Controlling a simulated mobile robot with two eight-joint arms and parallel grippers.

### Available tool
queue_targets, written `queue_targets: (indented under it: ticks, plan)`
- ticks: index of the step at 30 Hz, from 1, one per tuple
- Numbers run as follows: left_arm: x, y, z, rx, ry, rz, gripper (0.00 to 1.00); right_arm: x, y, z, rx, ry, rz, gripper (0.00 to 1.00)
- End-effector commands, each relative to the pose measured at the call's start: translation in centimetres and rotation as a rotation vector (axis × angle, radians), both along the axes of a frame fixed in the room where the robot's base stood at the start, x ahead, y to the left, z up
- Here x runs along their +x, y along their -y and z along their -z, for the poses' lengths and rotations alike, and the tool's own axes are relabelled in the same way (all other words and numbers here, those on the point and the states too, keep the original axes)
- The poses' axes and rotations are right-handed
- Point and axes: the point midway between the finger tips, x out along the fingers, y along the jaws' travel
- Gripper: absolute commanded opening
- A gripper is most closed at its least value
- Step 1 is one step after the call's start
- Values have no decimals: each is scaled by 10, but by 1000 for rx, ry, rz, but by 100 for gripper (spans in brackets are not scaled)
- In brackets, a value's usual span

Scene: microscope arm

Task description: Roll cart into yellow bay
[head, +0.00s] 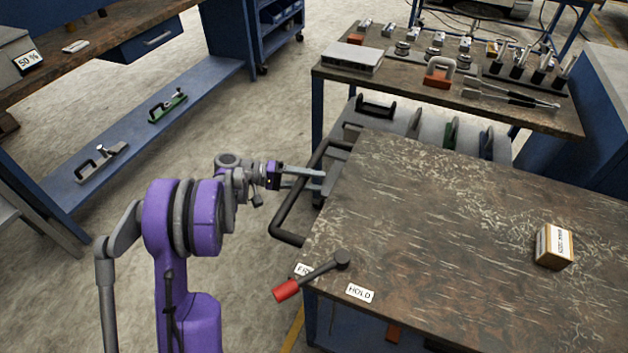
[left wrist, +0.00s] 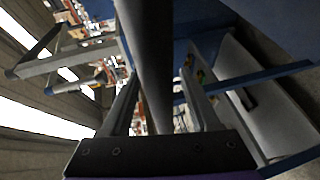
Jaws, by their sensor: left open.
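The cart (head: 440,230) has a worn dark top and a black bar handle (head: 287,205) on its left side. My left gripper (head: 316,181) is at the upper part of this handle, with its fingers apart. In the left wrist view, the dark handle bar (left wrist: 151,50) runs between the open fingers (left wrist: 160,105); I cannot tell whether they touch it. A lever with a red grip (head: 286,291) sits at the cart's near left corner, pointing lower left between a partly covered label (head: 302,269) and a HOLD label (head: 360,293). My right gripper is out of view.
A small box (head: 554,246) stands on the cart top. A workbench with tools (head: 330,75) stands close behind the cart. A blue-framed bench (head: 120,130) is at the left, with open floor (head: 240,110) between. A short yellow floor line (head: 292,332) shows near the cart's front left corner.

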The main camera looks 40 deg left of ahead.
Motion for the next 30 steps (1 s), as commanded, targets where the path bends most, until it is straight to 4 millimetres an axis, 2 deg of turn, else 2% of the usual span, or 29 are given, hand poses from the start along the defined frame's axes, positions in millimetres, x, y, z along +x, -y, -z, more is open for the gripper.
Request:
queue_targets:
  ticks: [9,15,20,30]
  plan:
    - [-34,-51,-12,1,0,-4,62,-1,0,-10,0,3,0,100]
    - [-51,-75,-17,1,0,-2,62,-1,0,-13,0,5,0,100]
    - [-56,-82,-18,0,0,0,62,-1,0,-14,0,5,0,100]
    - [-57,-82,-18,0,0,0,62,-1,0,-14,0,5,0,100]
